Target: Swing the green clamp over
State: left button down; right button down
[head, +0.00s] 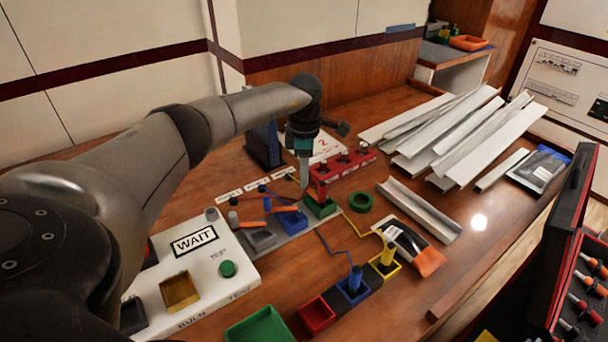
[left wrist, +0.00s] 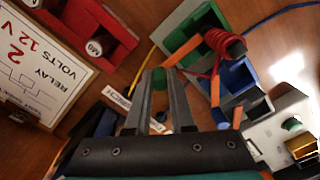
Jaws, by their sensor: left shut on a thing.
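The green clamp (head: 320,207) is a small open green block at the right end of a grey strip, beside a blue clamp (head: 292,221) and a grey clamp (head: 262,239). It shows at the top of the left wrist view (left wrist: 192,42). My left gripper (head: 304,184) points down over the green clamp. In the left wrist view its fingers (left wrist: 161,84) are close together around the small green end of an orange lever (left wrist: 178,79), which seems to be the green clamp's. The fingertips partly hide this lever. My right gripper is out of view.
A red block with dark knobs (head: 342,168) stands just behind the green clamp, and a green ring (head: 360,202) lies to its right. A white WAIT panel (head: 205,262) is at front left. Metal channels (head: 455,132) fill the back right. Thin wires run nearby.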

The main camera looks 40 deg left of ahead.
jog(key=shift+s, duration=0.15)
pick_arm(q)
jog(key=c, duration=0.8)
grip_release()
jog(key=shift+r, duration=0.6)
notch_tip(320, 180, up, 4)
jog(key=shift+r+p, duration=0.1)
jog(key=shift+p, duration=0.75)
notch_tip(320, 180, up, 10)
jog(key=shift+f+p, duration=0.1)
jog(key=shift+p, duration=1.15)
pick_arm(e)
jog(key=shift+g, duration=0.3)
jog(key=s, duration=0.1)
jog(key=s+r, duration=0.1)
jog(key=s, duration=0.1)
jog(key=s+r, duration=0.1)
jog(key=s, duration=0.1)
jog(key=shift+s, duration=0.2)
